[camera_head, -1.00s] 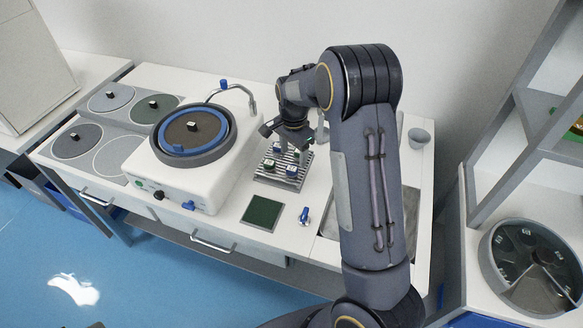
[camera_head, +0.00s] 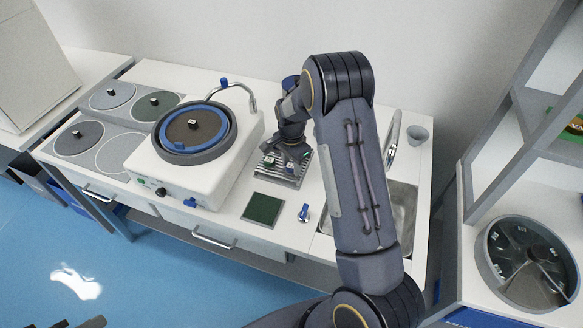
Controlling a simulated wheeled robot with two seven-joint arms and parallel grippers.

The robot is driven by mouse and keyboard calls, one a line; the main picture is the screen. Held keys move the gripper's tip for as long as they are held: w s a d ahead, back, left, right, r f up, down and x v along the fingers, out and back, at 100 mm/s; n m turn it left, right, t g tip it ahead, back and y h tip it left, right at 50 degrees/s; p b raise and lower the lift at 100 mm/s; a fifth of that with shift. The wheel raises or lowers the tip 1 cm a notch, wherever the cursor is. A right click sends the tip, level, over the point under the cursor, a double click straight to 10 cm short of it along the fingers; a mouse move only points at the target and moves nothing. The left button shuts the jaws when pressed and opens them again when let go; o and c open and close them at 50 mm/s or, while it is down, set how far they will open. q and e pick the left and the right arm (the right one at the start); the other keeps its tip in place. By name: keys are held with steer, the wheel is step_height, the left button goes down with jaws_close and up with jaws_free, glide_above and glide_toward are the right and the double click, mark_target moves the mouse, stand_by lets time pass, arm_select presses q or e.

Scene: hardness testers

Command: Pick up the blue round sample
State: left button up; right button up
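My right gripper (camera_head: 287,158) points down low over the metal sample rack (camera_head: 277,180), with its fingers spread apart. A small blue round sample (camera_head: 290,168) stands near the rack's right front, close below the fingers. A small green sample (camera_head: 268,161) stands to its left. I see no sample held between the fingers. The gripper hides the back of the rack and whatever stands there. Only a small dark part that may be my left gripper (camera_head: 92,322) shows at the bottom left edge.
A polishing machine (camera_head: 158,170) with a round disc stands left of the rack. A green square pad (camera_head: 263,208) and a blue-and-white knob (camera_head: 304,212) are in front. A sink (camera_head: 402,205) with a tap lies right, partly behind my arm. A grey cup (camera_head: 417,134) stands behind it.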

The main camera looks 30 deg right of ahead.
mark_target(291, 165)
jaws_close()
steer(key=shift+r, duration=0.4)
step_height(291, 165, up, 2)
steer(key=shift+r, duration=0.2)
steer(key=s+a+r+b, duration=0.2)
steer(key=s+a+r, duration=0.1)
steer(key=s+r, duration=0.6)
steer(key=s, duration=0.4)
steer(key=shift+s+a+r+b, duration=0.2)
steer(key=shift+s+r+b, duration=0.1)
steer(key=shift+r+b, duration=0.1)
